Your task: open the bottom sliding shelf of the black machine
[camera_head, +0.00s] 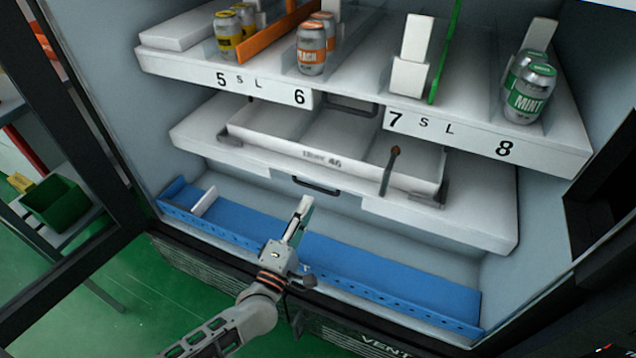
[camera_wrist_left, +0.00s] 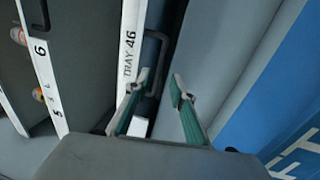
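The black machine (camera_head: 102,95) stands open in front of me. Its lower white sliding shelf (camera_head: 200,135) carries a shallow tray labelled TRAY 46 (camera_head: 290,147). A dark bar handle (camera_head: 315,186) sits at the middle of this shelf's front edge. My left gripper (camera_head: 303,207) is just below and in front of the handle, apart from it. In the left wrist view my left gripper (camera_wrist_left: 160,82) is open, its green-padded fingers spread, with the dark handle (camera_wrist_left: 161,38) ahead of the fingertips. My right gripper is not in view.
A blue bottom ledge (camera_head: 380,275) lies under the shelf. Above is a numbered shelf (camera_head: 455,135) with several cans and an orange divider (camera_head: 275,35). A green bin (camera_head: 55,201) is outside left.

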